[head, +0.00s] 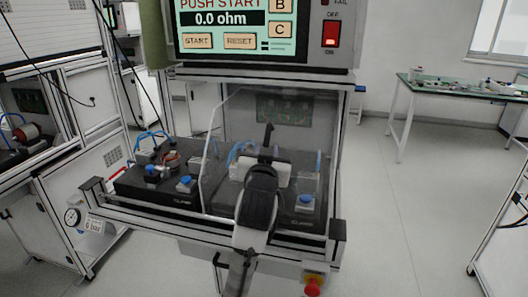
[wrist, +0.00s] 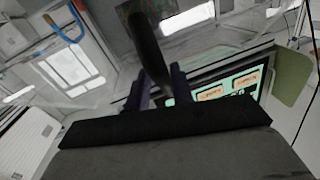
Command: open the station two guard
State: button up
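The test bench carries two black station blocks side by side. A clear guard (head: 226,125) stands over the right block (head: 300,222) in the head view, and it looks down over that block. My gripper (head: 268,150) is in front of the guard panel, at the middle of the picture. A dark bar (head: 268,132), which looks like the guard's handle, rises at its fingertips. In the wrist view this dark bar (wrist: 148,45) runs in between my two fingers (wrist: 160,88). The fingers lie close on either side of it; whether they press on it I cannot tell.
The left block (head: 140,185) is uncovered and holds a stator (head: 171,160). A display (head: 232,25) above reads 0.0 ohm. A red button (head: 312,287) is below the front rail. A green table (head: 455,88) stands at the back right; floor is clear there.

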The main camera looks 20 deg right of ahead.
dwell(0.4)
jog(key=b+v, duration=1.3)
jog(key=shift+s, duration=0.35)
jog(key=shift+a, duration=0.15)
